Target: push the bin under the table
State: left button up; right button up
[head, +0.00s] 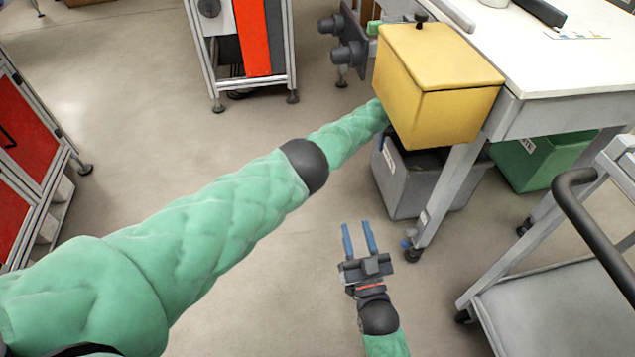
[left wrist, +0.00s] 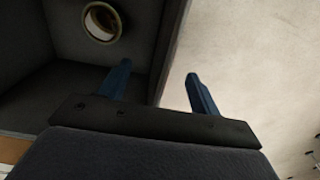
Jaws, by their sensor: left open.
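The grey bin (head: 402,188) stands on the floor by the near-left leg of the white-topped table (head: 565,72), partly behind that leg. The yellow box hides much of its top. My left arm reaches behind the yellow box, which hides the left gripper in the head view. In the left wrist view, my left gripper (left wrist: 160,73) is open, one finger over the dark bin interior (left wrist: 50,65) and one over the floor side, with the bin's wall between them. A tape reel (left wrist: 103,22) lies inside. My right gripper (head: 357,224) is open and empty, left of the table leg.
The yellow box (head: 440,85) overhangs the table's left edge. A green bin (head: 545,160) stands under the table. A grey cart (head: 550,305) with a dark handle is at the lower right. Red-panelled racks stand left (head: 20,165) and at the back. Floor in between is clear.

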pick_arm(q)
jog(key=shift+r+p, duration=2.8)
jog(key=shift+r, duration=0.2)
jog(key=shift+a, duration=0.15)
jog(key=s+a+p, duration=0.2)
jog(key=a+p, duration=0.5)
jog(key=p, duration=0.1)
jog(key=s+a+p, duration=0.2)
jog(key=a+p, duration=0.5)
jog(key=p, duration=0.2)
jog(key=shift+s+p, duration=0.25)
jog(key=shift+p, duration=0.05)
jog(key=shift+f, duration=0.1)
